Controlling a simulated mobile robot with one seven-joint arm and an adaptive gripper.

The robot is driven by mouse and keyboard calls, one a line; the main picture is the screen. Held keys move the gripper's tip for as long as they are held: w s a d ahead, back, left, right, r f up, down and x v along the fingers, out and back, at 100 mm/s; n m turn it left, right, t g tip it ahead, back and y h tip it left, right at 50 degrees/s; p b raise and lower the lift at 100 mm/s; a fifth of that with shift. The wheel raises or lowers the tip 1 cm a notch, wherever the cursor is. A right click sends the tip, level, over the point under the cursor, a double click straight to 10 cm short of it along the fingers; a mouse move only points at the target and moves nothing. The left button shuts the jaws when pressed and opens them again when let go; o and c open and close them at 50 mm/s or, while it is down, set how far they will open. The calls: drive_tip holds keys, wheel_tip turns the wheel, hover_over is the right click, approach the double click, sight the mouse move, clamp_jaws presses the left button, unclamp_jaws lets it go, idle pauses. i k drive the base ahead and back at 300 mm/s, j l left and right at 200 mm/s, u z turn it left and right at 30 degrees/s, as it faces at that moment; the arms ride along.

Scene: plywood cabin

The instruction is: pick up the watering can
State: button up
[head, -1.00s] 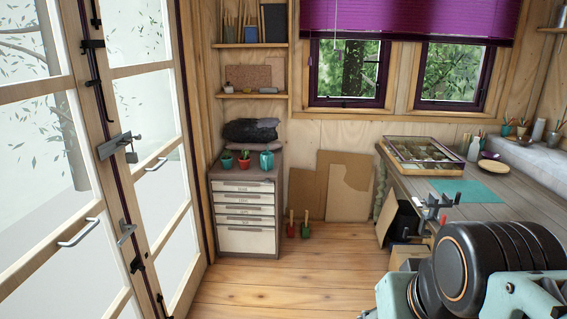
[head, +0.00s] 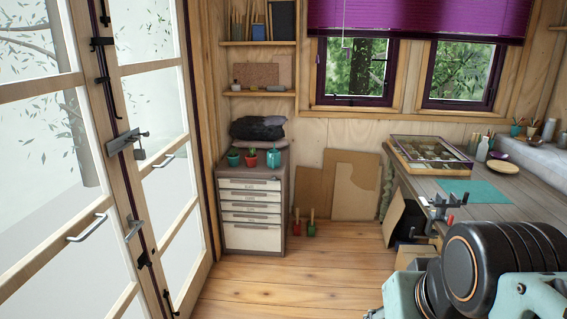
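The watering can (head: 273,159) looks like a small teal vessel with a thin handle on top. It stands upright on the right part of the top of a drawer cabinet (head: 251,238), against the back wall. My gripper is not in view; only part of my arm shows at the lower right, well apart from the can.
A dark folded bundle (head: 258,128) lies behind the can. Red and green pots with tools stand on the floor right of the cabinet. A workbench (head: 520,210) fills the right side and glazed doors (head: 150,180) the left. The wooden floor (head: 270,285) before the cabinet is clear.

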sight(274, 155)
drive_tip(key=i, duration=2.25)
drive_tip(key=i+l+u, duration=0.25)
drive_tip(key=i, duration=0.25)
drive_tip(key=i+l+u, duration=0.25)
drive_tip(key=i, duration=0.2)
drive_tip(key=i+l+u, duration=0.15)
drive_tip(key=i+u, duration=0.15)
drive_tip(key=u, duration=0.15)
drive_tip(key=i+l+u, duration=0.25)
drive_tip(key=u, duration=0.2)
drive_tip(key=i+l+u, duration=0.2)
drive_tip(key=l+u, duration=0.25)
drive_tip(key=i+l+u, duration=0.15)
drive_tip(key=l+u, duration=0.15)
drive_tip(key=u, duration=0.15)
drive_tip(key=i+l+u, duration=0.1)
drive_tip(key=l+u, duration=0.3)
